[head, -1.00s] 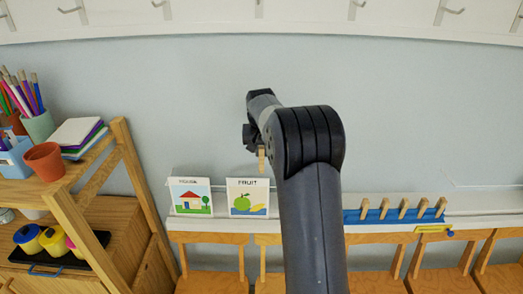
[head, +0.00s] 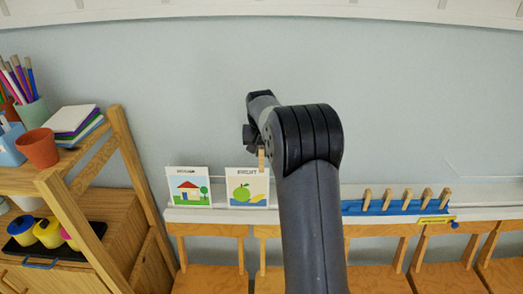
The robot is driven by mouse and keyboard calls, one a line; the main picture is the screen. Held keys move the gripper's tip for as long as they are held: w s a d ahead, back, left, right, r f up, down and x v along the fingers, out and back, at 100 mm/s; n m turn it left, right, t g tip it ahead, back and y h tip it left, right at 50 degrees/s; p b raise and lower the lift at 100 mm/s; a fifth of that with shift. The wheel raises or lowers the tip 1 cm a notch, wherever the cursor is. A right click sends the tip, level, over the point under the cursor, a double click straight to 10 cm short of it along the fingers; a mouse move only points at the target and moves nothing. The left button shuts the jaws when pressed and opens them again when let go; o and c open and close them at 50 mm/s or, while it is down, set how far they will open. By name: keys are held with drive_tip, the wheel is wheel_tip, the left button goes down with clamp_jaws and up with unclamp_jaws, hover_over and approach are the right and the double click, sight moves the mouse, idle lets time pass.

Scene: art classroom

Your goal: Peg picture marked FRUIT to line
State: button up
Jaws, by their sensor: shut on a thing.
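The picture marked FRUIT (head: 247,192), a white card with a green apple and a yellow shape, stands upright on the white ledge against the wall. My gripper (head: 259,148) is just above its top right part, partly hidden behind my arm. It is shut on a wooden peg (head: 261,160), which points down and overlaps the card's top edge in the picture. I cannot tell whether the peg touches the card. Several more wooden pegs (head: 406,199) stand in a blue holder (head: 353,208) on the ledge to the right. I cannot make out a hanging line clearly.
A house picture (head: 188,188) stands just left of the FRUIT one. A wooden shelf (head: 120,145) with pots, books and paint jars is at the left. Wooden chairs (head: 210,279) line the front below the ledge (head: 300,199). The wall above is bare.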

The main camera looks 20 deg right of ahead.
drive_tip(key=shift+s+a+f+b, duration=0.1)
drive_tip(key=shift+s+f+b, duration=0.1)
drive_tip(key=shift+f+b, duration=1.1)
drive_tip(key=shift+f+p, duration=0.35)
drive_tip(key=o, duration=0.8)
drive_tip(key=shift+o, duration=0.5)
drive_tip(key=shift+o, duration=0.9)
drive_tip(key=shift+p+v, duration=2)
drive_tip(key=shift+v, duration=1.55)
drive_tip(key=shift+r, duration=0.1)
